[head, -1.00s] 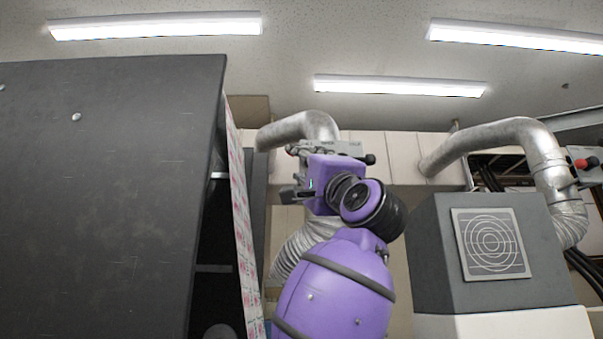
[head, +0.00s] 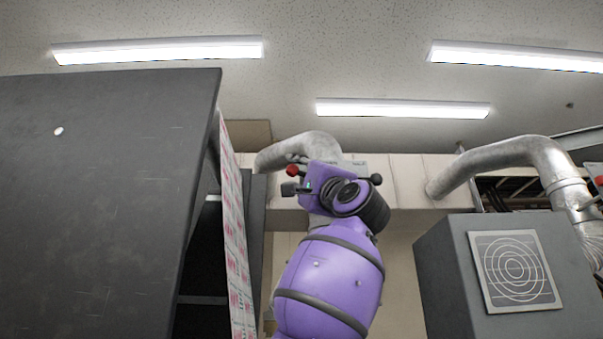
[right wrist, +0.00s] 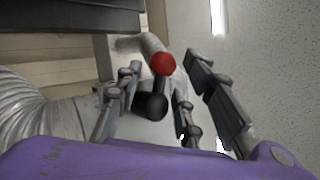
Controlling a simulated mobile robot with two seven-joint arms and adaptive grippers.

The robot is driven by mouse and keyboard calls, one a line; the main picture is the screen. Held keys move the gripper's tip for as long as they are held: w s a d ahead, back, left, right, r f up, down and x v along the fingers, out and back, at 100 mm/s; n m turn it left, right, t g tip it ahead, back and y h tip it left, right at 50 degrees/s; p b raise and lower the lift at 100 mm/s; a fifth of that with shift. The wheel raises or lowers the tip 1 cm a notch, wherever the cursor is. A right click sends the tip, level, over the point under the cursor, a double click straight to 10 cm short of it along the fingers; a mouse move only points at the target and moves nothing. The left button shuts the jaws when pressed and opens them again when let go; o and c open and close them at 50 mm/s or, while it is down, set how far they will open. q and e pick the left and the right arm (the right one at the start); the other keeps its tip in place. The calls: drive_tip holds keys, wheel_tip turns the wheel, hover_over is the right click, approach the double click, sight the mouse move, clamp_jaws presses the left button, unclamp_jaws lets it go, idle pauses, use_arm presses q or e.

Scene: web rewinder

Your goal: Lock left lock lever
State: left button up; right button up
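A lever with a red ball knob (right wrist: 164,62) and a dark, rounded lower part (right wrist: 152,105) shows in the right wrist view. My right gripper (right wrist: 165,95) is open, with its fingers on either side of the lever; I cannot tell whether either finger touches it. A black knob (head: 376,180) shows to the right of the wrist. My left gripper is out of view.
A large dark panel (head: 90,210) fills the left, with a printed web (head: 234,220) along its edge. A grey box with a round grille (head: 515,268) stands at the right. Silver ducts (head: 500,160) run behind; a second red knob (head: 599,181) shows at the far right edge.

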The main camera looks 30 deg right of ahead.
drive_tip(key=shift+r, duration=0.15)
drive_tip(key=shift+c, duration=0.5)
drive_tip(key=shift+w, duration=0.1)
clamp_jaws()
drive_tip(key=shift+w+f+n+g+y, duration=0.15)
drive_tip(key=shift+f+n+g+y, duration=0.15)
drive_tip(key=shift+n+y, duration=0.4)
drive_tip(key=shift+d+f+n+g+y, duration=0.1)
drive_tip(key=shift+f+n+g+y, duration=0.1)
drive_tip(key=shift+n+g+y, duration=0.8)
drive_tip(key=shift+a+f+n+g+y, duration=0.1)
drive_tip(key=shift+f+n+g+y, duration=0.25)
drive_tip(key=shift+n, duration=1.1)
drive_tip(key=shift+d+f+n+g+y, duration=0.1)
drive_tip(key=shift+n+g+y, duration=0.6)
drive_tip(key=shift+n, duration=0.55)
